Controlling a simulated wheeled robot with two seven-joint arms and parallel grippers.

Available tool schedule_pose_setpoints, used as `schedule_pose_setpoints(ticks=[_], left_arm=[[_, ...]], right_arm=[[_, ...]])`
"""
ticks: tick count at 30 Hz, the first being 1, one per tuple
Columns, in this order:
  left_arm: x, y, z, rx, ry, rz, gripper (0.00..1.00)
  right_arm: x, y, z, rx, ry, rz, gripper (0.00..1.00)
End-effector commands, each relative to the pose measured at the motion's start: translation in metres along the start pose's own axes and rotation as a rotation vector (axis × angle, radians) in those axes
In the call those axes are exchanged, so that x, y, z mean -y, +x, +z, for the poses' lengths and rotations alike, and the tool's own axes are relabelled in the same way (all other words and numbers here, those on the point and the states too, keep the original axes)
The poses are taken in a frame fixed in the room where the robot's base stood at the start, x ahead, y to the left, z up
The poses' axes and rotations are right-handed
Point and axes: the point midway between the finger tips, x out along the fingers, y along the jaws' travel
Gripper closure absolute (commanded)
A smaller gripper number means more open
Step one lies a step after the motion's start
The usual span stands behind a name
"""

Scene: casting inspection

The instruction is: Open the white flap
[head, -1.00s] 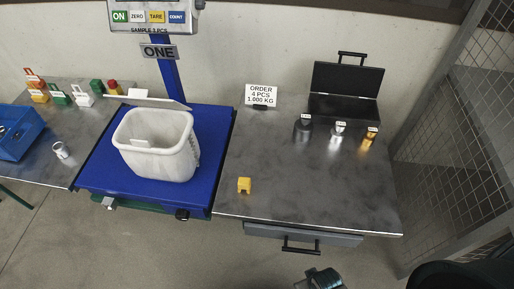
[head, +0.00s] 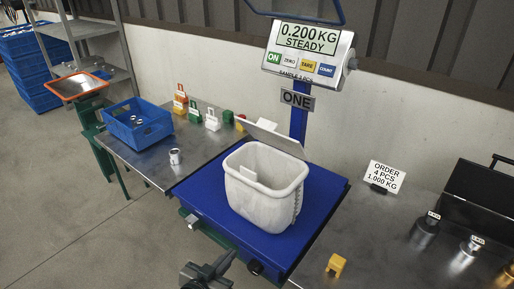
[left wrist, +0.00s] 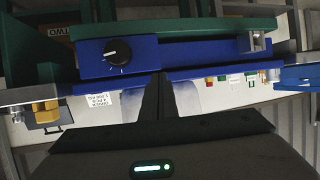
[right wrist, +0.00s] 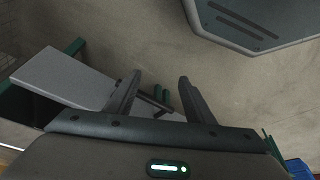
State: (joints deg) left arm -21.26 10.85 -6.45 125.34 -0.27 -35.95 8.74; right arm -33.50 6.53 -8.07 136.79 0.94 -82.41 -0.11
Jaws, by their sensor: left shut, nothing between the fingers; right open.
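A white bin (head: 262,206) stands upright on the blue scale platform (head: 318,200) in the head view. A pale flat panel (head: 274,139), which looks like the white flap, is tilted along the bin's back rim; I cannot tell how it is joined. A small white tab (head: 248,174) shows inside the bin. My left gripper (head: 207,268) is low in front of the scale, apart from the bin. Its fingers are together and empty in the left wrist view (left wrist: 158,92). My right gripper (right wrist: 156,88) is open and empty over the floor in the right wrist view.
The scale display (head: 310,40) reads 0.200 KG STEADY. A blue crate (head: 138,122) and a metal cup (head: 175,157) are on the left table. A yellow block (head: 336,265), an order sign (head: 385,177) and weights (head: 424,232) are on the right table.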

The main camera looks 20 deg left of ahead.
Motion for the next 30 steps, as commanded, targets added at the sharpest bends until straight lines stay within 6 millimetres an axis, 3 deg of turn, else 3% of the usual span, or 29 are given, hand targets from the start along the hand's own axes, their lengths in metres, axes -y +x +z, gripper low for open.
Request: schedule_pose_setpoints(ticks=[3,8,16,21,30], left_arm=[[0.005,0.016,-0.043,-0.182,-0.009,0.020,1.00],[0.009,0.023,-0.098,-0.419,-0.021,0.060,1.00],[0.015,0.010,-0.175,-0.801,-0.030,0.158,1.00],[0.017,-0.005,-0.201,-0.969,-0.030,0.214,1.00],[0.018,-0.015,-0.212,-1.046,-0.028,0.244,1.00]], right_arm=[[0.004,0.002,-0.001,-0.012,-0.001,-0.008,0.51],[0.008,0.006,-0.002,-0.027,-0.002,-0.018,0.51],[0.015,0.015,-0.003,-0.049,-0.003,-0.034,0.51],[0.018,0.019,-0.004,-0.059,-0.003,-0.041,0.51],[0.020,0.021,-0.004,-0.065,-0.003,-0.045,0.51]])
